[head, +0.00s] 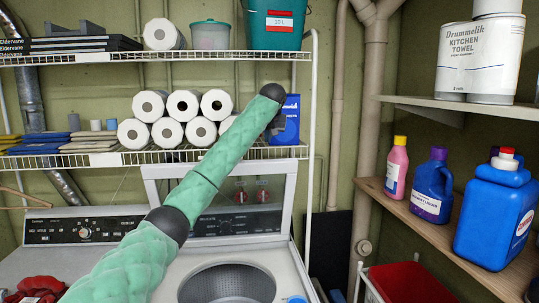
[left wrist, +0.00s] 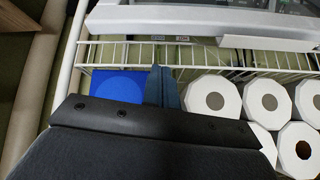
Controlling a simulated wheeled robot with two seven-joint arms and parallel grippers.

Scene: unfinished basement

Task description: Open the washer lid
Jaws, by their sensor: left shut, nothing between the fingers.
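The washer (head: 285,275) stands at the bottom middle of the head view. Its lid (head: 151,184) is raised and upright at the back, and the metal drum (head: 228,285) shows below it. The washer's control panel (head: 235,223) shows through the lid's window. My left arm crosses in front of the lid and hides part of it. My left gripper (head: 279,122) is above the lid, by the wire shelf and in front of a blue box. In the left wrist view its fingers (left wrist: 161,86) are together and empty. My right gripper is not in view.
The lower wire shelf (head: 100,158) holds paper rolls (head: 184,105) and the blue box (head: 288,128). A second machine (head: 85,231) stands left, with red cloth (head: 37,289) on it. Detergent bottles (head: 432,186) stand on the right shelf, above a red bin (head: 408,283).

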